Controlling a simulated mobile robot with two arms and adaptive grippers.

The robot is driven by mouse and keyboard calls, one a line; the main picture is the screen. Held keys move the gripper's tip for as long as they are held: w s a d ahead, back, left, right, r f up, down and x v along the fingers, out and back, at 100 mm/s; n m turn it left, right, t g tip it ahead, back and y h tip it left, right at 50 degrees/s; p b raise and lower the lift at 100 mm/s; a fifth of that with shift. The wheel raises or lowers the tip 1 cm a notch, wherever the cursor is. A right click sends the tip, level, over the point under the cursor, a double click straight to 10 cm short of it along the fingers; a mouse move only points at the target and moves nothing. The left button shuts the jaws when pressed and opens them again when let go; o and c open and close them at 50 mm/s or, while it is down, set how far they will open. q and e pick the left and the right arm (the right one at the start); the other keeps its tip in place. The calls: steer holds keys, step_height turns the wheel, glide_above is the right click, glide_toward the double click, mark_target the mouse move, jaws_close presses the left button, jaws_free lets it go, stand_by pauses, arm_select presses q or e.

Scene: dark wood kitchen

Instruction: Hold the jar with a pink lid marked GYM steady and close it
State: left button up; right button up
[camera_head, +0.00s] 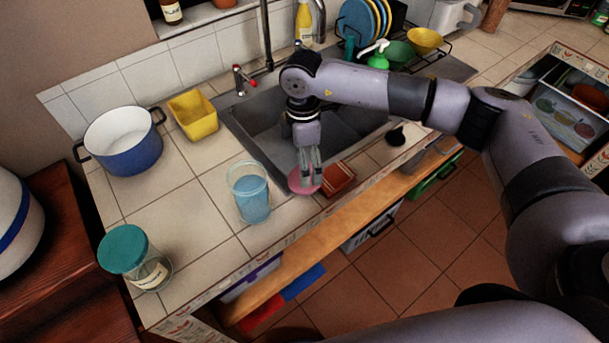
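A round pink lid (299,184) shows at the front of the counter beside the sink; I cannot tell whether it lies flat there or is lifted. My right gripper (312,180) points down at it, its fingers close together and overlapping the lid's far right part. I cannot tell whether they grip it. A clear jar or glass with blue in its lower part (252,205) stands upright to the left, with no lid on it. I see no GYM marking. My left gripper is out of view.
A teal-lidded jar (125,250) stands at the near left counter corner. A blue pot (130,155) and yellow container (193,115) stand behind. A reddish-brown block (339,180) lies right of the pink lid. The sink (262,130) is behind. Tiles between the jars are clear.

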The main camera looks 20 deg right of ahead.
mark_target(294, 177)
steer(key=shift+f, duration=0.15)
steer(key=f+p, duration=0.1)
steer(key=f, duration=0.2)
steer(key=f+p, duration=0.1)
steer(key=shift+s+f+p, duration=0.2)
steer(key=shift+s+p, duration=0.05)
steer(key=shift+p, duration=0.1)
steer(key=shift+f, duration=0.25)
steer(key=shift+c, duration=0.2)
steer(key=c, duration=0.8)
